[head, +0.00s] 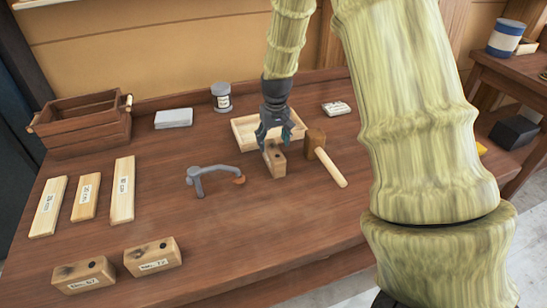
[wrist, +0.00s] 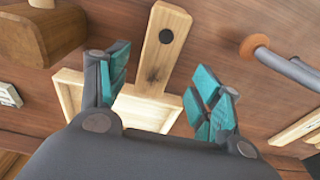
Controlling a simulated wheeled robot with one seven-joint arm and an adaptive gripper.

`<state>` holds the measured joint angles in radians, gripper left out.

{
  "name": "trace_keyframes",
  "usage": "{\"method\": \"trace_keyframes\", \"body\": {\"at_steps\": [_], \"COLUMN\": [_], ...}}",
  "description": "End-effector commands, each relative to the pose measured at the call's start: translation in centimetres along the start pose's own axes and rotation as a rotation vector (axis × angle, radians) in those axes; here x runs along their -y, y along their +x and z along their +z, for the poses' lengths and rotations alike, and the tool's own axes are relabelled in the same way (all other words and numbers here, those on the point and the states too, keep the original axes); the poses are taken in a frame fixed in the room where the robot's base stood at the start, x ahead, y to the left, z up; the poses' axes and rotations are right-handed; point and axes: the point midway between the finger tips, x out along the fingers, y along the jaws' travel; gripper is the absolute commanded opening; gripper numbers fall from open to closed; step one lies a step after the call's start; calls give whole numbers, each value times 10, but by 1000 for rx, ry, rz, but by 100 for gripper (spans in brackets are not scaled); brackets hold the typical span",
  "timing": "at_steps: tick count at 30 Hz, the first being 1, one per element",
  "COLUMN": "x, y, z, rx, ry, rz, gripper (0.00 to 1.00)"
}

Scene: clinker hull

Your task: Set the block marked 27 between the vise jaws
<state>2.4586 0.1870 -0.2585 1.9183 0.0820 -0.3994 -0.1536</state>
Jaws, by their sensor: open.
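My gripper (head: 274,137) is open and points down just above a wooden block (head: 274,160). In the wrist view my gripper's teal fingertips (wrist: 163,95) stand apart, with the block (wrist: 160,48) between and beyond them; it has a dark round spot and a brown smudge on top. Its side label is too small to read. Two similar blocks lie at the front left: one (head: 84,274) has a label I cannot read surely, and the other (head: 152,257) seems to read 12. I cannot make out any vise jaws.
A shallow wooden tray (head: 245,133) lies behind the block, with a mallet (head: 325,160) close on the right. A grey hooked metal tool (head: 213,180) lies to the left. Labelled slats (head: 85,198) and a wooden crate (head: 84,128) are farther left. The bench's front middle is clear.

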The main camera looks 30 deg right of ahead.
Motion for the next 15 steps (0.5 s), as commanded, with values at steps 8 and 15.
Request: {"method": "trace_keyframes", "body": {"at_steps": [8, 15], "x": [-2, -5], "y": [14, 38], "z": [1, 1], "rx": [3, 3], "ry": [-1, 0], "rz": [0, 0], "gripper": [65, 65]}}
